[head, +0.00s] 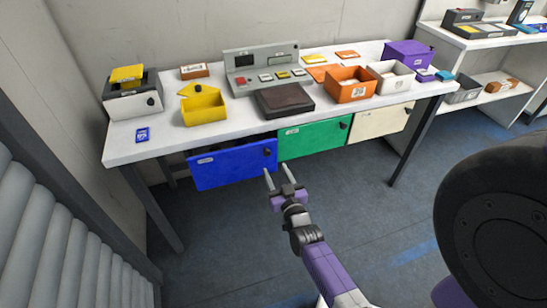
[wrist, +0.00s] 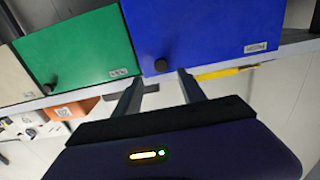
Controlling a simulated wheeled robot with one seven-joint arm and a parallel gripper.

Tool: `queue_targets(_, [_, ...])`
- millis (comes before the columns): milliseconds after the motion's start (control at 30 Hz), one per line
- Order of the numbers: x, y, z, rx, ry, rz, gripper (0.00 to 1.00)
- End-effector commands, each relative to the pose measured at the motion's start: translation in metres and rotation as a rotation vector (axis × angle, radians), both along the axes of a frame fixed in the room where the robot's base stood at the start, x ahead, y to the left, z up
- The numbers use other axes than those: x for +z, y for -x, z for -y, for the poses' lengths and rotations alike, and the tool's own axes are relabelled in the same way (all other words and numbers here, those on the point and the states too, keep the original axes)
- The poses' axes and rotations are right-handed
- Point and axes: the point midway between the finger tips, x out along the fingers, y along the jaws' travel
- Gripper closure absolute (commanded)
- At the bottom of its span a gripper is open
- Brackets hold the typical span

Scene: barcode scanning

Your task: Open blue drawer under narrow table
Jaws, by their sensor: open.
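The blue drawer (head: 232,168) is under the left part of the narrow white table (head: 150,148), beside the green drawer (head: 312,139). Its front stands slightly forward of the green one, with a dark gap along its top edge. Its dark round knob (head: 267,151) is near the right edge; the wrist view, upside down, shows the knob (wrist: 160,65) too. My gripper (head: 278,168) is open in front of the blue drawer. In the wrist view the knob lies between the two fingertips in the picture; I cannot tell whether they touch it.
A cream drawer (head: 380,122) is right of the green one. Boxes, including a yellow bin (head: 203,107) and an orange bin (head: 350,92), and a grey control panel (head: 262,72) stand on the table. A ribbed grey panel (head: 60,240) is at left. The floor in front is clear.

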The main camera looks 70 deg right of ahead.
Motion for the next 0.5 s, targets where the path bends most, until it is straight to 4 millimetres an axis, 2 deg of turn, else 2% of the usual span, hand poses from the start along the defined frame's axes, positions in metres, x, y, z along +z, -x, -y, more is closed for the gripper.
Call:
queue_targets(300, [0.002,-0.031,0.036,0.002,0.002,0.001,0.52])
queue_targets(500, [0.001,-0.044,0.051,0.001,0.001,0.001,0.52])
